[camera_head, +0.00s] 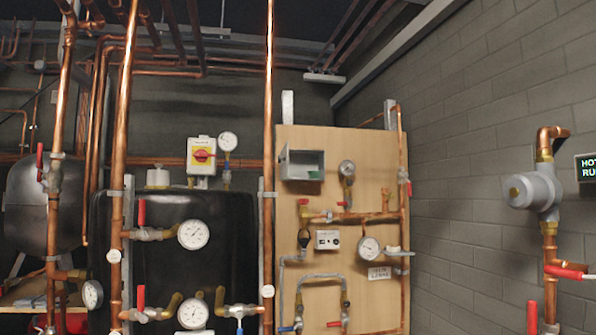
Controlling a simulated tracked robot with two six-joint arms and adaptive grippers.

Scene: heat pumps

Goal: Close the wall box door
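A small grey wall box (302,165) is mounted near the top left of the wooden board. Its front is open, and I can see a pale interior with a small green item at its lower right. I cannot clearly make out the door; a thin grey edge shows along the box's left side, but I cannot tell whether that is the door or the side wall. Neither of my grippers is in view.
The wooden board (342,220) also carries gauges, copper pipes and valves below and right of the box. A vertical copper pipe (269,120) stands just left of the board. A black tank (160,235) stands further left. A pump (533,190) is at right.

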